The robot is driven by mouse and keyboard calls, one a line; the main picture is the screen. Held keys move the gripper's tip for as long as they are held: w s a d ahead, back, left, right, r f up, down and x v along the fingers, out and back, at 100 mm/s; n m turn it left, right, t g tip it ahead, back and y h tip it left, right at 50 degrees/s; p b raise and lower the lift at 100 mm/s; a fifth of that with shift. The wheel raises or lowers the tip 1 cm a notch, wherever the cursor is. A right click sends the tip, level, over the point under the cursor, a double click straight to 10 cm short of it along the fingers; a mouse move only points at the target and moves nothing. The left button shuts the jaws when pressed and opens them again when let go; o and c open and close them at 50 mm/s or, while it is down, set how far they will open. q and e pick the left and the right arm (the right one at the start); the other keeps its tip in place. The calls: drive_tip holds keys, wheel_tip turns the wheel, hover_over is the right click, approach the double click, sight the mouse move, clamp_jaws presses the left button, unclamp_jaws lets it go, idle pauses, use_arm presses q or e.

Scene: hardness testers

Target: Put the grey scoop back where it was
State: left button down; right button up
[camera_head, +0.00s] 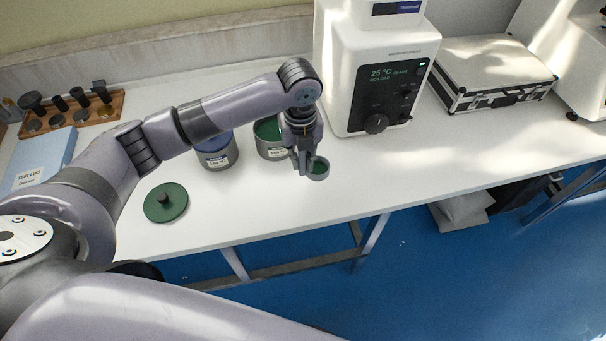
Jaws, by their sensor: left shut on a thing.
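My left gripper (303,170) is shut on the grey scoop (318,173), a small round cup that shows green inside. The gripper hides the scoop's handle. It is in front of the tester, just right of an open grey tin (271,149) with a green inside. I cannot tell whether the scoop touches the table. A second grey tin (217,159) with a blue top stands left of the open one. A green lid with a dark knob (166,203) lies flat near the table's front edge. My right gripper is not in view.
A white tester (372,75) with a lit display stands behind the gripper. A silver case (490,72) lies to its right. A wooden rack (110,108) and a blue test log (38,160) are at the left. The white table (420,160) is clear at front right.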

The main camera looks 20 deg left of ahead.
sight(302, 175)
use_arm(q)
wheel_tip(302, 175, down, 3)
drive_tip(key=shift+f, duration=0.15)
wheel_tip(302, 175, down, 3)
drive_tip(key=shift+f+p, duration=0.2)
drive_tip(key=shift+p, duration=0.1)
drive_tip(key=shift+f, duration=0.35)
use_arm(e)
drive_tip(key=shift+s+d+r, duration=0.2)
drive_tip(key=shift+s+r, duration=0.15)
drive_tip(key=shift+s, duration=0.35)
use_arm(q)
drive_tip(key=shift+f, duration=0.1)
drive_tip(key=c, duration=2)
unclamp_jaws()
drive_tip(key=shift+f, duration=0.1)
drive_tip(key=o, duration=0.4)
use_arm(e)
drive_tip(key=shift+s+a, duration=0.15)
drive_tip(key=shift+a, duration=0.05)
use_arm(q)
drive_tip(key=shift+o, duration=0.2)
